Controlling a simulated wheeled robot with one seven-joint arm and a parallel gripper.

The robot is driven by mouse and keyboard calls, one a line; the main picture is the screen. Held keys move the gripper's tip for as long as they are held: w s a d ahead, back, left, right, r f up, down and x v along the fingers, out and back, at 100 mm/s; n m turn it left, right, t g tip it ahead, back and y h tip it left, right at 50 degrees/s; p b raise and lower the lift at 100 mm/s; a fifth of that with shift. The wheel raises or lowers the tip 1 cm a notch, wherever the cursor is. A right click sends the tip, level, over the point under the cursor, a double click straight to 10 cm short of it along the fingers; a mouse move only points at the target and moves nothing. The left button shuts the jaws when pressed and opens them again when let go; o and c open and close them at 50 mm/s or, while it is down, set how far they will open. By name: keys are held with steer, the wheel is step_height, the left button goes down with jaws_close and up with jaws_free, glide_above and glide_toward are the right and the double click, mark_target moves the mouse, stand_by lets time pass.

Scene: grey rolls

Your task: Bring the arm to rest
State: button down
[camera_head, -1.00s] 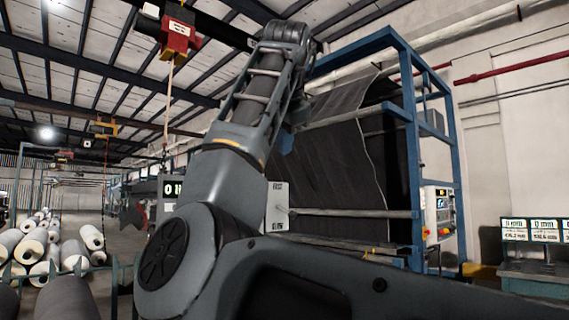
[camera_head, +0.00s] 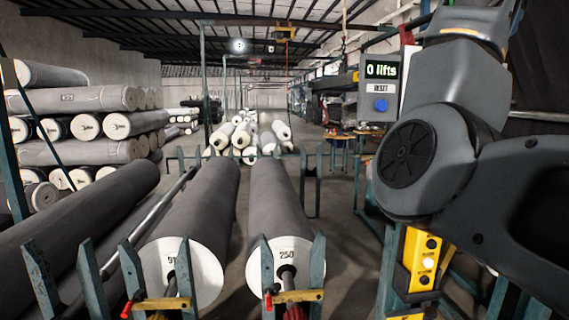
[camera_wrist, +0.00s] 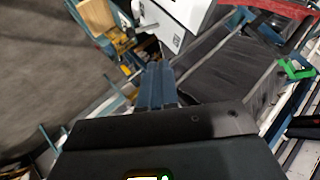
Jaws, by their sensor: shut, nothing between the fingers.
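My gripper (camera_wrist: 157,86) shows in the wrist view, its two blue-grey fingers side by side, shut and empty. The dark gripper body fills the lower part of that view. Beyond the fingertips are a white box (camera_wrist: 180,20) and grey floor, with dark fabric to the right; the fingers seem apart from them. In the head view my arm stands at the right edge, its upper part cut off by the frame; the gripper is not visible there.
Two grey rolls (camera_head: 200,205) and (camera_head: 275,195) lie on blue stands ahead. Another long roll (camera_head: 80,230) lies at left, with stacked rolls (camera_head: 80,100) behind. A sign box reading "0 lifts" (camera_head: 380,85) and a yellow control box (camera_head: 422,262) stand close to my arm.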

steer(key=w+f+n+t+h, duration=0.1)
steer(key=w+f+n+h, duration=0.15)
steer(key=f, duration=1.15)
steer(key=w+f+n+t+h, duration=0.15)
steer(key=f+n, duration=0.25)
steer(key=f, duration=1)
steer(key=s+a+f+n+t+y, duration=0.1)
steer(key=s+a+f+n+y, duration=0.3)
steer(key=f, duration=0.6)
steer(key=s+a+f+n+t, duration=0.1)
steer(key=s+f+n+t, duration=0.3)
steer(key=f, duration=0.6)
steer(key=s+a+f+n+y, duration=0.1)
steer(key=s+a+f+y, duration=0.2)
steer(key=s, duration=0.5)
steer(key=s+a+f+n, duration=0.1)
steer(key=s+a+f, duration=0.2)
steer(key=s+f, duration=0.35)
steer(key=s+a+f+n+y, duration=0.2)
steer(key=s+a, duration=0.1)
steer(key=s, duration=0.6)
steer(key=s+a+r+y, duration=0.1)
steer(key=s+a+r, duration=0.1)
steer(key=s, duration=0.8)
steer(key=s+a+r+y, duration=0.1)
steer(key=s+a+r, duration=0.2)
steer(key=s, duration=0.8)
steer(key=shift+s+a+r+m+g, duration=0.25)
steer(key=shift+s+r+m+g, duration=0.1)
steer(key=shift+r+m, duration=0.15)
